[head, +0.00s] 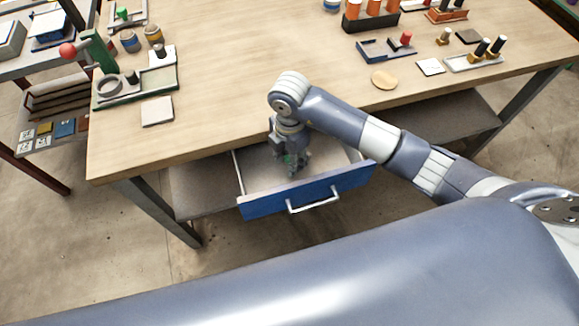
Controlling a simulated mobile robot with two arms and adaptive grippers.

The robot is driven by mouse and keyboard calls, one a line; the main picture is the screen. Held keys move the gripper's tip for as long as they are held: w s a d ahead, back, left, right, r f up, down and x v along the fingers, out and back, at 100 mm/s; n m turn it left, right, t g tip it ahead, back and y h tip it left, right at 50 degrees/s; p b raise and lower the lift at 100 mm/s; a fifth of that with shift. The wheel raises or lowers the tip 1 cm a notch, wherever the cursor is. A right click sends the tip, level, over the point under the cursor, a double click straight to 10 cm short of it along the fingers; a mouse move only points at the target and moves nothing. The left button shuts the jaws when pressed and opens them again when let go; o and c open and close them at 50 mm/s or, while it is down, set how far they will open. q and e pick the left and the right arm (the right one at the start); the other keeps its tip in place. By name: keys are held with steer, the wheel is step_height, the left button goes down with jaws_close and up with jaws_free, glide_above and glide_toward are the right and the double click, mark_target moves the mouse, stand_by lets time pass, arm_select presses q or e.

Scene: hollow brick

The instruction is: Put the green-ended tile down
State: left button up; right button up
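My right gripper (293,170) points down into an open drawer with a blue front (262,207), below the table's front edge. Its fingers are small and dark. A bit of green shows at the fingers, but I cannot tell whether it is the end of the tile or part of the gripper. No tile can be made out clearly. Whether the fingers are open or shut is too small to tell. My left gripper is not in view.
The wooden table (230,70) has a wide clear middle. A green press (105,55) and a pale square (157,111) are at its left. A round disc (384,80), a white square (431,67) and several small fixtures are at its right.

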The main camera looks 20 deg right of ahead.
steer(key=shift+f, duration=2.65)
steer(key=shift+f, duration=0.2)
steer(key=o, duration=0.8)
steer(key=shift+r, duration=0.1)
steer(key=shift+r, duration=0.15)
step_height(320, 180, up, 12)
